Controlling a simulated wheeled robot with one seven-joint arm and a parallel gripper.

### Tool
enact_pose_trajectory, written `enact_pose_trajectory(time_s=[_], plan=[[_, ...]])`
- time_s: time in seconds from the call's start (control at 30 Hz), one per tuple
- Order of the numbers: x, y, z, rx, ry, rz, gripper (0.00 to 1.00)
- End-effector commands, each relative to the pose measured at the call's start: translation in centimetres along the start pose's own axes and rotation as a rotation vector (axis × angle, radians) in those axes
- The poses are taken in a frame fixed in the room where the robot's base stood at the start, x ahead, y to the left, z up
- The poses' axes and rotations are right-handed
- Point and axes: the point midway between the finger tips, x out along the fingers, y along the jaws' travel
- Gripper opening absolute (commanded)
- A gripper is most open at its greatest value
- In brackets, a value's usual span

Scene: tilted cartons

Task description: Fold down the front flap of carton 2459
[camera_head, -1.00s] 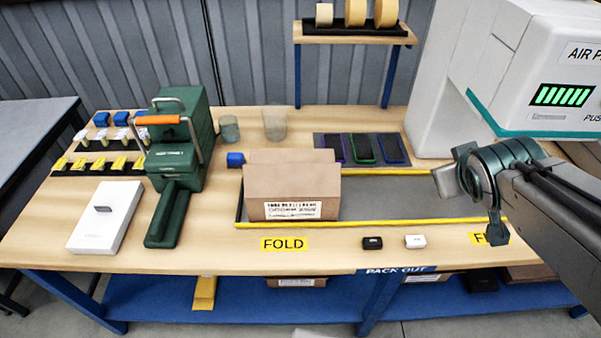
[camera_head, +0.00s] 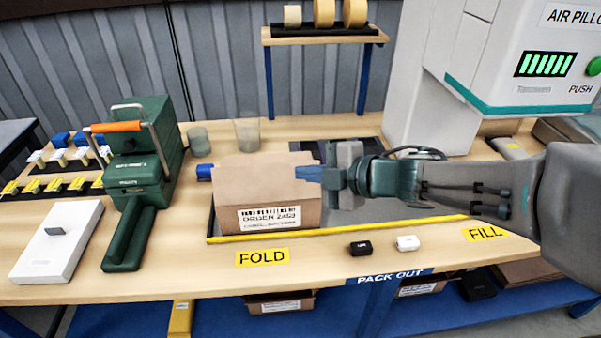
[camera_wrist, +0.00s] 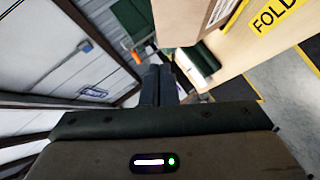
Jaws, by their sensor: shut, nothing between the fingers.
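Carton 2459 (camera_head: 262,216) is a brown box with a white label reading order 2459. It stands on the grey mat at the FOLD mark in the head view. Its top looks covered by brown flaps; I cannot tell exactly how each one lies. My gripper (camera_head: 297,173) is shut and empty, with its blue-grey fingertips at the carton's upper right edge. I cannot tell whether they touch it. In the wrist view my shut fingers (camera_wrist: 158,84) point up the picture, and part of the carton (camera_wrist: 222,12) shows at the top.
A yellow strip (camera_head: 345,231) edges the mat in front. A black case (camera_head: 360,248) and a white case (camera_head: 407,243) lie on the table's front. A green sealing machine (camera_head: 143,170) stands left, and the white air pillow machine (camera_head: 430,110) stands behind my arm.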

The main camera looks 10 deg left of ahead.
Motion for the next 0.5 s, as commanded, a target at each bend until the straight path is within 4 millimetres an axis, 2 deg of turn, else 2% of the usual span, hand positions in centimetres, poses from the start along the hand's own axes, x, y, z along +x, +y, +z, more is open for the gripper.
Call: enact_pose_trajectory(time_s=[0.4, 0.5], plan=[[8.8, -0.3, 0.0, 0.000, 0.001, -0.004, 0.00], [9.5, -0.1, 1.1, 0.002, -0.004, -0.002, 0.00]])
